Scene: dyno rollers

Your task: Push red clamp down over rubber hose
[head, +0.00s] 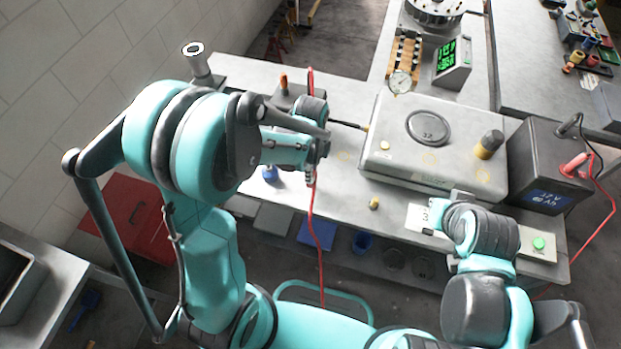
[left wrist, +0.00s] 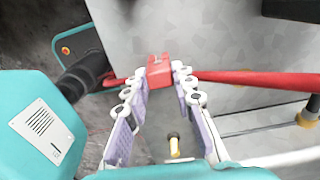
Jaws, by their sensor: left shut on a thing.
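In the left wrist view, a red block, which looks like the red clamp (left wrist: 160,68), sits between the fingertips of my left gripper (left wrist: 158,82). My left gripper is shut on it. A red line (left wrist: 260,79) runs out from both sides of the block. In the head view my left gripper (head: 316,150) is over the bench, and the clamp is hidden or too small to tell. A dark thin rod, possibly the rubber hose (head: 347,124), runs from beside the gripper to a brass fitting on the metal box. My right gripper (head: 442,214) is near a white card; its finger opening is unclear.
A grey metal box (head: 440,185) with a round weight and a brass knob stands on the bench (head: 345,208). A black battery (head: 545,165) with red leads stands at right. A red cable (head: 318,235) hangs over the bench's front edge. A small yellow piece (head: 374,203) lies near that edge.

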